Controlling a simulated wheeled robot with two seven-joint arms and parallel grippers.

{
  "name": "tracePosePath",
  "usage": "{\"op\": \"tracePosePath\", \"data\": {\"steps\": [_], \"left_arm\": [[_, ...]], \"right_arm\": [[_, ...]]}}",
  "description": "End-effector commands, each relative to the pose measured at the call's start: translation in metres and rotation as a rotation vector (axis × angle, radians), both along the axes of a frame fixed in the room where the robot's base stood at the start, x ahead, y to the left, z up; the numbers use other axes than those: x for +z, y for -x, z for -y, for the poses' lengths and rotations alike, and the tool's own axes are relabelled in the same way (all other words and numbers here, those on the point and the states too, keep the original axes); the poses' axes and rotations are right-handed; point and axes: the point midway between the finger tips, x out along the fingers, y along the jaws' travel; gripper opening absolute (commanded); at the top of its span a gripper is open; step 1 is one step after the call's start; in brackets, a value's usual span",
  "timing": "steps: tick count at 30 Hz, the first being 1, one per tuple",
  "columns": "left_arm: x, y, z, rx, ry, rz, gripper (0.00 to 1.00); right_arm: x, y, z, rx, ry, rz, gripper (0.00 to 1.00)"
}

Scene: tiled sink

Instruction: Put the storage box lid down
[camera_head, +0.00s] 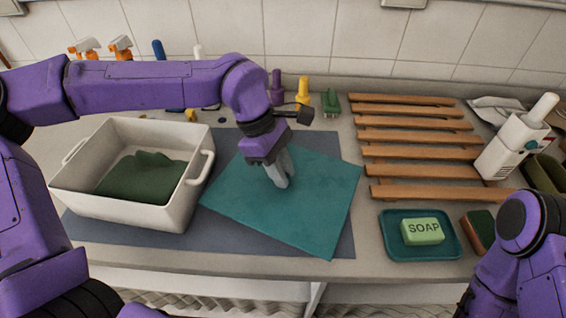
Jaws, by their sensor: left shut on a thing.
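The storage box lid (320,200) is a flat teal square, turned at an angle over the grey mat in the middle of the counter. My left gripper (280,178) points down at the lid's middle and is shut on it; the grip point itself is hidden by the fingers. I cannot tell whether the lid touches the mat or is held slightly above it. The white storage box (120,205) stands open to the left with a dark green cloth (147,178) inside. Part of my right arm shows at the lower right, but its gripper is out of view.
A wooden slatted rack (415,152) lies right of the lid. A teal tray (392,243) holds a green soap bar (422,231). A sponge (480,231) lies beside it. A white bottle (510,148) leans at the right. Several bottles stand along the tiled wall.

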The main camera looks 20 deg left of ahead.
Motion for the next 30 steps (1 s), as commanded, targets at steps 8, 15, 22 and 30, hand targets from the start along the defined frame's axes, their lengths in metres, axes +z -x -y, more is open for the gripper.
{"op": "tracePosePath", "data": {"steps": [8, 15, 22, 30], "left_arm": [[-0.009, -0.031, -0.009, -0.003, -0.002, -0.006, 0.0], [-0.036, -0.03, -0.009, -0.003, 0.0, -0.001, 0.0], [-0.037, -0.03, -0.008, -0.003, 0.001, -0.001, 0.0], [-0.038, -0.03, -0.008, -0.002, 0.001, 0.0, 0.47]], "right_arm": [[0.013, 0.0, 0.0, 0.0, 0.0, 0.0, 0.43], [0.016, 0.0, 0.0, 0.0, 0.0, 0.0, 0.43], [0.015, 0.0, 0.0, 0.0, 0.0, 0.0, 0.43], [0.015, 0.0, 0.0, 0.0, 0.0, 0.0, 0.43]]}}
